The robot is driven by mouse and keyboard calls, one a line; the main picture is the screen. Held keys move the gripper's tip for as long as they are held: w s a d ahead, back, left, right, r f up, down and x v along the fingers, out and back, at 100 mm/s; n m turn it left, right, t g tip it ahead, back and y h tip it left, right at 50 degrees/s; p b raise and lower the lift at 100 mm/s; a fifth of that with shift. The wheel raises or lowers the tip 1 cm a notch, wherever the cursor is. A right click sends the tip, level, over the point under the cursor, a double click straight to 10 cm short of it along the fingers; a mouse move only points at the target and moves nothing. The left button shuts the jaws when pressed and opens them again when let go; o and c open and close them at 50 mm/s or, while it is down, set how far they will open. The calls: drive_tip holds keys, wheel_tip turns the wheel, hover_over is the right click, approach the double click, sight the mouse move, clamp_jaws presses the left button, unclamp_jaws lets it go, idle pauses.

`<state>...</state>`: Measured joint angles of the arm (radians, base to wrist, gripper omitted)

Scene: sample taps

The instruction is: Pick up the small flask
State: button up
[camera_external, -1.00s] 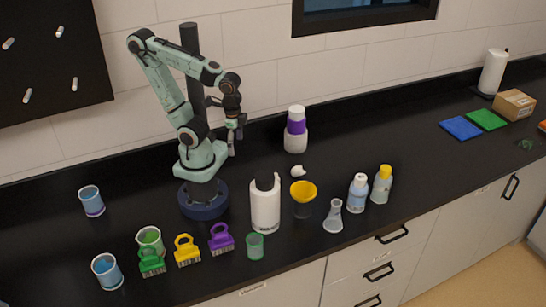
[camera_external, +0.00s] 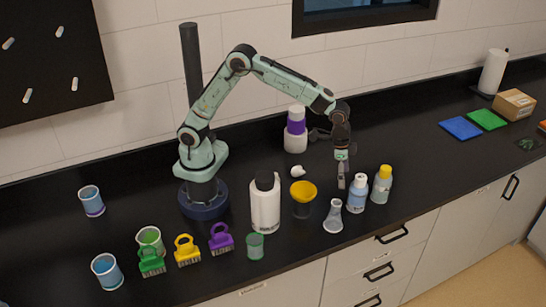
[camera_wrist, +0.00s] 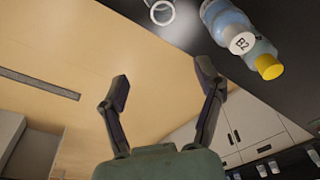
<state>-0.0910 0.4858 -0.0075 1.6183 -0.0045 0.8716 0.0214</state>
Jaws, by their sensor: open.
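The small flask (camera_external: 333,217) is a clear conical glass flask standing upright near the front edge of the black counter. In the wrist view, a pale ring (camera_wrist: 162,12) at the top edge looks like its mouth; the rest is cut off. My gripper (camera_external: 341,182) points down just behind and above the flask, apart from it. In the wrist view my gripper (camera_wrist: 164,82) has its two fingers spread with nothing between them.
Close right of the flask stand a white-capped bottle (camera_external: 357,194) and a yellow-capped bottle (camera_external: 381,186). A yellow funnel (camera_external: 303,190) on a holder and a white bottle (camera_external: 265,207) stand to its left. Brushes and cups are further left.

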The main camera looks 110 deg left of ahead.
sight(335, 208)
drive_tip(key=shift+g, duration=0.9)
drive_tip(key=f, duration=0.9)
drive_tip(key=s+a+f, duration=0.1)
drive_tip(key=f, duration=0.4)
drive_tip(key=shift+f, duration=0.35)
drive_tip(key=c, duration=1.2)
